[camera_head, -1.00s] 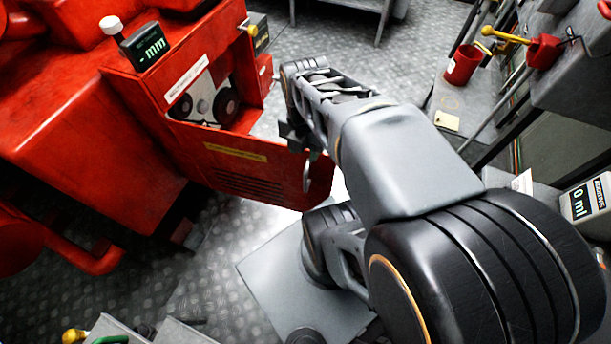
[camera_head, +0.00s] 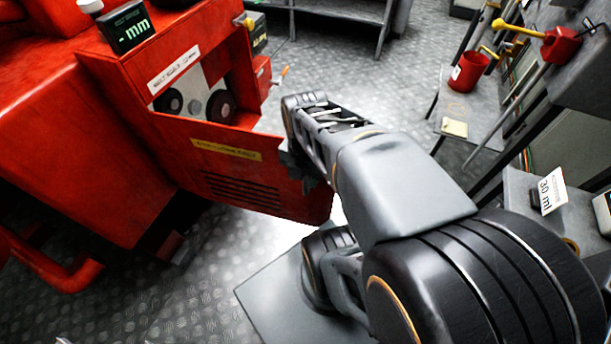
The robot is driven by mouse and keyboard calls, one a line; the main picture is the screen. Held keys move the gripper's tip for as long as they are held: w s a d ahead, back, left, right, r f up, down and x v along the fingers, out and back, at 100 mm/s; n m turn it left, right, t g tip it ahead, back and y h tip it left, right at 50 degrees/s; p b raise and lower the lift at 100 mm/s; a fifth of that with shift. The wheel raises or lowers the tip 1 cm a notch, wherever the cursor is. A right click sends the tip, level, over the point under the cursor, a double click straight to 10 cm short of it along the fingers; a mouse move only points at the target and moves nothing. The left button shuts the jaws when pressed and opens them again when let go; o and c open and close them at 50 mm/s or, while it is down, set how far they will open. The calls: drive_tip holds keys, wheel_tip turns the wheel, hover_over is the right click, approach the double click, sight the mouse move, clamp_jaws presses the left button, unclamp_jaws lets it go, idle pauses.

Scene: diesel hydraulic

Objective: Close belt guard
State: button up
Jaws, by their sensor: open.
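The belt guard (camera_head: 235,178) is a red panel with a yellow label and dark slots, standing open at the lower front of the red engine housing (camera_head: 100,130). Above it, the opening shows belt pulleys (camera_head: 219,105) on a pale plate. My gripper (camera_head: 293,158) is open at the guard's upper right edge. It overlaps that edge in the picture; I cannot tell whether it touches. The wrist hides part of the fingers, and the guard's handle is not visible.
A small "- mm" display (camera_head: 128,27) sits on top of the housing. A bench with a red cup (camera_head: 468,71) and a yellow-handled red part (camera_head: 562,45) stand at the right. Patterned metal floor (camera_head: 350,60) lies clear behind the arm.

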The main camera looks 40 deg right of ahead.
clamp_jaws()
idle(0.3)
drive_tip(key=shift+w, duration=0.15)
